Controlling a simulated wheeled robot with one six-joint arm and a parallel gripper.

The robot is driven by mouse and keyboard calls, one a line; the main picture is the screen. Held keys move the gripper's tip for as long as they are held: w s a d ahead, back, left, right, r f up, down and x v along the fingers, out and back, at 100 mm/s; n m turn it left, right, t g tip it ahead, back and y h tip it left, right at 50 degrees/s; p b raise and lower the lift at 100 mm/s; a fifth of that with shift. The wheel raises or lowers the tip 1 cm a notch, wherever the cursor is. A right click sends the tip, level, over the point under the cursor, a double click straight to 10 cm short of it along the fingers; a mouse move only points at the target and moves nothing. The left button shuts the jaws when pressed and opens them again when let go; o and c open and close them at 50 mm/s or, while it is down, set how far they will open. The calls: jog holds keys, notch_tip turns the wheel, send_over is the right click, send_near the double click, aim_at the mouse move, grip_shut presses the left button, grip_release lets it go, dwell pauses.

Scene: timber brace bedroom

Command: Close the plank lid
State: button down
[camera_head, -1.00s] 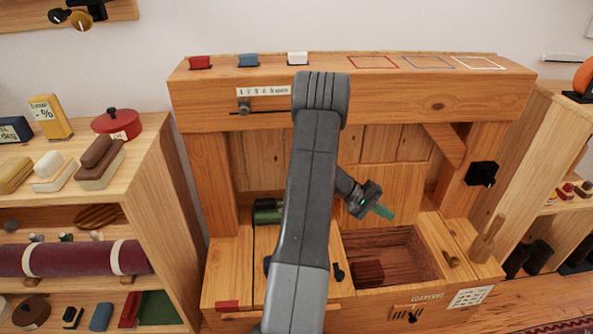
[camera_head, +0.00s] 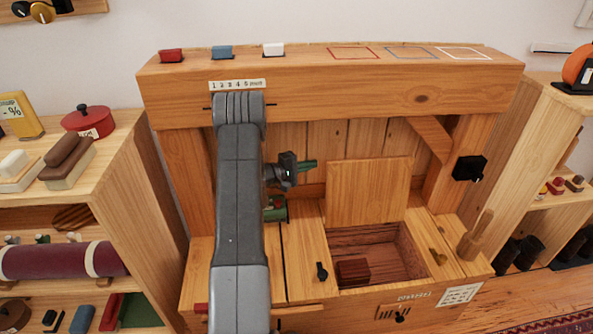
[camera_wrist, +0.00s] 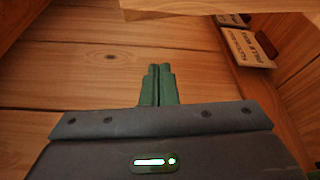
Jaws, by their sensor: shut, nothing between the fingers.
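The plank lid (camera_head: 369,190) stands open, raised upright at the back edge of the box compartment (camera_head: 408,245). The compartment is open at the top, and a dark red-brown block (camera_head: 352,271) lies inside it. My gripper (camera_head: 308,165) is to the left of the lid's upper part and apart from it, its green fingers pointing right. In the wrist view the green fingers (camera_wrist: 160,85) are together with nothing between them, in front of wooden planks. I cannot make out the lid for certain in the wrist view.
A black knob (camera_head: 321,271) is left of the opening and a brass catch (camera_head: 438,257) right of it. A wooden peg (camera_head: 476,236) stands at the right. A thick beam (camera_head: 340,85) crosses above, and a diagonal brace (camera_head: 430,139) sits at the upper right.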

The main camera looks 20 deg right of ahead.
jog(key=shift+s+d+r+b, duration=0.1)
jog(key=shift+s+d+b, duration=0.1)
jog(key=shift+s+d, duration=0.3)
jog(key=shift+s+d+r+b, duration=0.15)
jog(key=shift+s+d, duration=0.1)
jog(key=shift+s, duration=0.45)
jog(key=shift+s+d+r+b, duration=0.1)
jog(key=shift+s+d+b, duration=0.1)
jog(key=shift+s+d, duration=0.3)
jog(key=shift+s+a, duration=0.15)
